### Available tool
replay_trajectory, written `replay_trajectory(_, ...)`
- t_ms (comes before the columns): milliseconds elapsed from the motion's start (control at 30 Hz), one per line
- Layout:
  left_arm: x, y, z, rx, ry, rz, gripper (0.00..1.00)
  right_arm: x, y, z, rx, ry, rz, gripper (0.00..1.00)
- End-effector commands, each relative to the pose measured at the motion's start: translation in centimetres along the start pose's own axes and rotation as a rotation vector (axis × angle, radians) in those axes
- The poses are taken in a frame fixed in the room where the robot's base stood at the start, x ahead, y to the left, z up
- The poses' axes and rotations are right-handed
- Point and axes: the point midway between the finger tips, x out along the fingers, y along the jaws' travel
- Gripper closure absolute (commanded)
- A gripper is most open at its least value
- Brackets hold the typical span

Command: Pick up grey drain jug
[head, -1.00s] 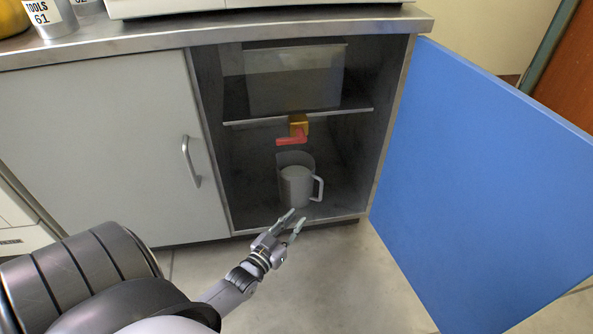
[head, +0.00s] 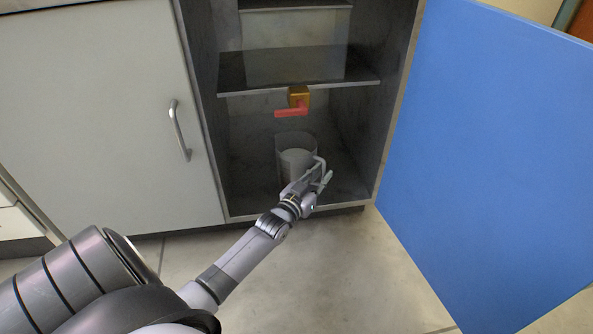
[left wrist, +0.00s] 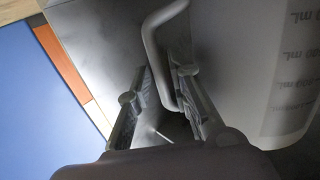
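The grey drain jug (head: 296,146) stands upright on the floor of the open cabinet, below a red-handled valve. My left gripper (head: 322,177) reaches in front of it, by its handle side, and hides part of the jug. In the left wrist view, the jug's wall (left wrist: 245,60) with mL markings fills the right side. Its handle (left wrist: 154,50) hangs between the two open fingers of my left gripper (left wrist: 160,85), and a gap shows between the fingers. My right gripper is in neither view.
The cabinet shelf (head: 300,86) lies above the jug, with the orange and red valve (head: 293,106) under it. A blue door (head: 490,150) stands open at the right. A closed grey door (head: 90,120) is at the left.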

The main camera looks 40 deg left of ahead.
Motion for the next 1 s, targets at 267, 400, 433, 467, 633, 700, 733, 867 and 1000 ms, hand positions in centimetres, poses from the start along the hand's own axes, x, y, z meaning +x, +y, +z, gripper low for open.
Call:
replay_trajectory(267,1.5,0.01,0.01,0.0,-0.001,0.0,0.81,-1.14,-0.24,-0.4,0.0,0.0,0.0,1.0)
replay_trajectory(400,1.48,0.01,-0.04,0.0,-0.001,0.0,0.81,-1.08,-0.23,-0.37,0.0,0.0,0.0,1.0)
replay_trajectory(433,1.47,0.01,-0.04,0.0,-0.001,0.0,0.81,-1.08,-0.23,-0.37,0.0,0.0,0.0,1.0)
replay_trajectory(467,1.47,0.01,-0.04,-0.001,-0.001,0.0,0.83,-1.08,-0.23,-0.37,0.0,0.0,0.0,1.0)
replay_trajectory(633,1.46,0.02,-0.02,-0.001,-0.001,0.0,0.95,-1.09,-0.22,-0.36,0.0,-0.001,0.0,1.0)
replay_trajectory(700,1.46,0.02,-0.02,-0.001,-0.001,0.0,0.99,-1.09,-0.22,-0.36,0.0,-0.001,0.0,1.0)
replay_trajectory(733,1.46,0.02,-0.02,-0.001,-0.001,0.0,1.0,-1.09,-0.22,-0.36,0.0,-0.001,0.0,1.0)
replay_trajectory(867,1.45,0.02,-0.02,-0.001,-0.001,0.0,1.0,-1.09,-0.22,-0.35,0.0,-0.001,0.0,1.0)
replay_trajectory(1000,1.45,0.02,-0.01,-0.001,-0.001,0.0,1.0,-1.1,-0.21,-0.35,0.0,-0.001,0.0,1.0)
